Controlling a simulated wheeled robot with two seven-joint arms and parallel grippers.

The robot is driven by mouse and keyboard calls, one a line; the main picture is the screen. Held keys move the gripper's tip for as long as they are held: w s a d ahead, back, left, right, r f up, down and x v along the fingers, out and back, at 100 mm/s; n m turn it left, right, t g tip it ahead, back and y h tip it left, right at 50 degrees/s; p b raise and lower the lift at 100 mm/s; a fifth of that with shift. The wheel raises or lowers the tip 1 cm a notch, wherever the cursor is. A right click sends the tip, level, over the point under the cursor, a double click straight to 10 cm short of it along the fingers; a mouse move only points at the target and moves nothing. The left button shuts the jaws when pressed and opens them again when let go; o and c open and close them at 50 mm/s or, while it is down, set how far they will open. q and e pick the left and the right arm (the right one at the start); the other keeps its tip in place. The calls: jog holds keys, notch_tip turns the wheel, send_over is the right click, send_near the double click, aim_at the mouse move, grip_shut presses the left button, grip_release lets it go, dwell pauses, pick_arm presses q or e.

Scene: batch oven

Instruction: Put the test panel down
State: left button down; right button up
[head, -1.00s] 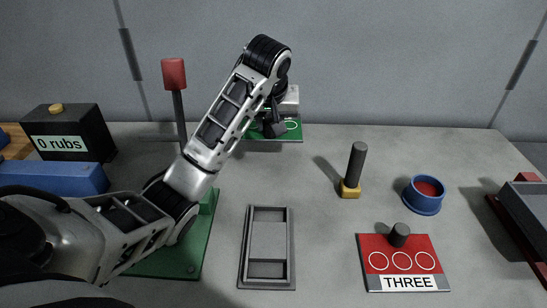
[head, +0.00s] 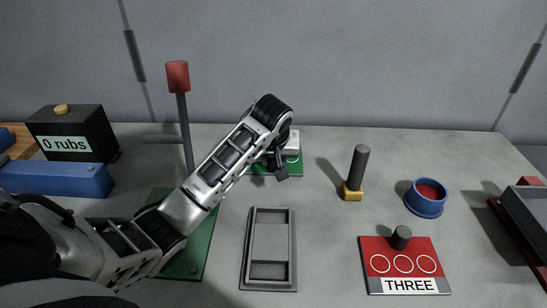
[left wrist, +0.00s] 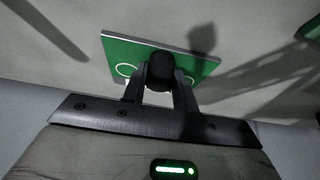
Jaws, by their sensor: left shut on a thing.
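The panel in my grip, which I take for the test panel, is a green plate (head: 293,168) with white rings and a dark round knob. In the head view it is at the back of the table, partly hidden by my left arm. My left gripper (head: 279,162) is shut on its knob. In the left wrist view the knob sits between the two fingers (left wrist: 160,78), with the green plate (left wrist: 121,50) beyond, looking tilted in the picture. I cannot tell whether the plate touches the table. My right gripper is not in view.
A red panel marked THREE (head: 383,247), an empty grey tray frame (head: 246,250), a dark post on a yellow base (head: 353,192) and a blue cup (head: 425,208) stand on the table. A lever with a red grip (head: 178,77) and a "0 rubs" box (head: 92,125) are left.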

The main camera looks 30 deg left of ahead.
pick_arm(q)
jog(key=c, duration=1.1)
grip_release()
jog(key=shift+f, duration=0.1)
jog(key=v, duration=1.2)
